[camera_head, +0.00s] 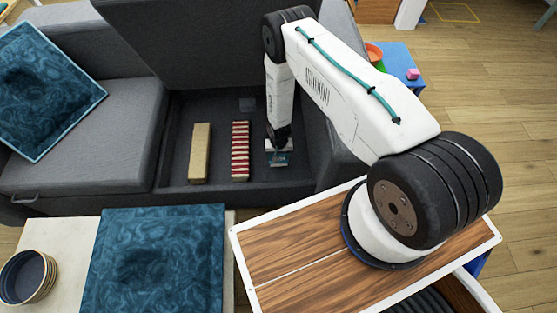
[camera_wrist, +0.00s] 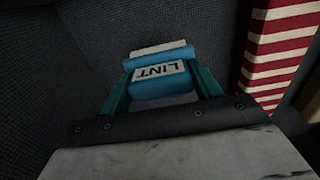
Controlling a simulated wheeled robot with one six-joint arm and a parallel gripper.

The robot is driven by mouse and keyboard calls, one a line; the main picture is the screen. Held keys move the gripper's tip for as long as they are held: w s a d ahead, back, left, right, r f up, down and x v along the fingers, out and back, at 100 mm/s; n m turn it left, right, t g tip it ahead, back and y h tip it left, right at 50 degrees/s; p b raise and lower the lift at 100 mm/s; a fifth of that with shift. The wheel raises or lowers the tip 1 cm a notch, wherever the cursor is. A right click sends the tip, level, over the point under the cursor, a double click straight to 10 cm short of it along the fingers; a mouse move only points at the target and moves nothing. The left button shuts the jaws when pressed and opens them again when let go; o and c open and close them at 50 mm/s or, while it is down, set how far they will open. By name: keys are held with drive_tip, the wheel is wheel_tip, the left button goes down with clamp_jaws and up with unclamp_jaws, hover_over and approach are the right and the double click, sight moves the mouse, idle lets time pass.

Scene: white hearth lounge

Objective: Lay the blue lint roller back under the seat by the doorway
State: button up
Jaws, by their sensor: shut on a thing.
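The blue lint roller, with a white label reading LINT, is between the teal fingers of my gripper (camera_wrist: 160,88) in the wrist view (camera_wrist: 155,90). My gripper (camera_head: 278,152) is shut on it. In the head view it is low inside the open storage bay (camera_head: 222,108) under the raised seat (camera_head: 180,40) of the grey sofa. Only a little of the roller (camera_head: 279,160) shows there, below the fingers. I cannot tell if it touches the bay floor.
A red-and-white striped box (camera_head: 240,150) lies in the bay just left of my gripper, also seen in the wrist view (camera_wrist: 283,45). A tan box (camera_head: 200,153) lies further left. The bay's right wall is close to my gripper. A blue cushion (camera_head: 155,260) lies in front.

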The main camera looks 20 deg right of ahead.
drive_tip(key=shift+f, duration=1.7)
drive_tip(key=shift+f, duration=0.1)
drive_tip(key=o, duration=1.2)
